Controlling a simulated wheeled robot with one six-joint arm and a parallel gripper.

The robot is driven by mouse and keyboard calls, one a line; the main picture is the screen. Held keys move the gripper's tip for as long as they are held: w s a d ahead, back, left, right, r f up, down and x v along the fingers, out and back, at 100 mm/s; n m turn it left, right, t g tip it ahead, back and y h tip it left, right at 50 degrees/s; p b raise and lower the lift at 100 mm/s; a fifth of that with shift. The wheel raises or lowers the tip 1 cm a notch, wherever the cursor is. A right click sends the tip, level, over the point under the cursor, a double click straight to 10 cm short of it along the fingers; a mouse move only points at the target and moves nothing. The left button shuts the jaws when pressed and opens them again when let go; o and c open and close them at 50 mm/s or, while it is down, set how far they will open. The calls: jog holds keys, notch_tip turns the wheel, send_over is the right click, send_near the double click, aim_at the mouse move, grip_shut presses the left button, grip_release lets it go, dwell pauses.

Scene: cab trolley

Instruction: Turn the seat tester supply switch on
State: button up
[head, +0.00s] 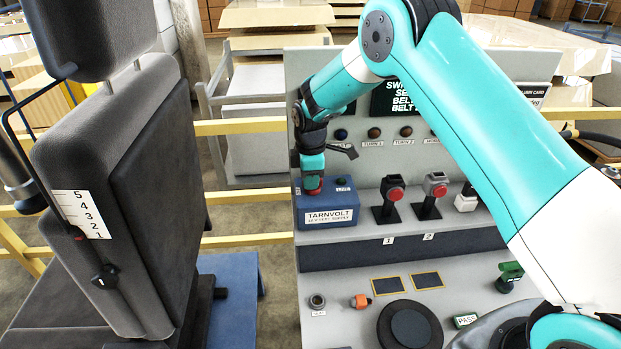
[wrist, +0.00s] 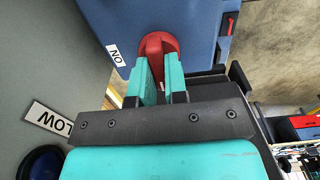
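The seat tester supply is a blue box (head: 328,207) labelled TARNVOLT, standing on the grey bench panel's left side. Its red switch knob (head: 313,190) is on top, mostly covered by my gripper (head: 313,176) in the head view. In the wrist view the red knob (wrist: 157,44) sits on the blue box (wrist: 193,25), beside a white ON label (wrist: 117,54). The teal fingers of my gripper (wrist: 162,72) are on either side of the knob's grip, with red filling the gap between them. They look closed on it. Other position labels on the box are hidden.
Red-topped black levers (head: 391,194) stand just right of the box. A large dark seat (head: 125,190) stands to the left, with a gap between it and the bench. Yellow rails (head: 240,127) run behind. A LOW label (wrist: 48,117) is near my gripper.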

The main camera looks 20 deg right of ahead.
jog(key=shift+m, duration=0.3)
grip_shut()
jog(key=m+b, duration=0.2)
jog(key=shift+w+f+m, duration=0.1)
jog(key=shift+m, duration=0.2)
jog(key=m+b, duration=0.3)
jog(key=m, duration=0.2)
jog(key=shift+w+d, duration=0.1)
jog(key=m+b, duration=0.1)
jog(key=m, duration=0.3)
jog(key=shift+d+m, duration=0.1)
jog(key=shift+m, duration=0.3)
jog(key=m, duration=0.2)
jog(key=m+b, duration=0.1)
jog(key=m, duration=0.1)
jog(key=shift+w+d+r+m, duration=0.1)
jog(key=shift+r+m, duration=0.1)
jog(key=shift+m, duration=0.2)
jog(key=o, duration=0.7)
grip_release()
notch_tip(320, 180, up, 17)
jog(key=b, duration=0.3)
jog(key=shift+r+b, duration=0.2)
jog(key=shift+b, duration=0.2)
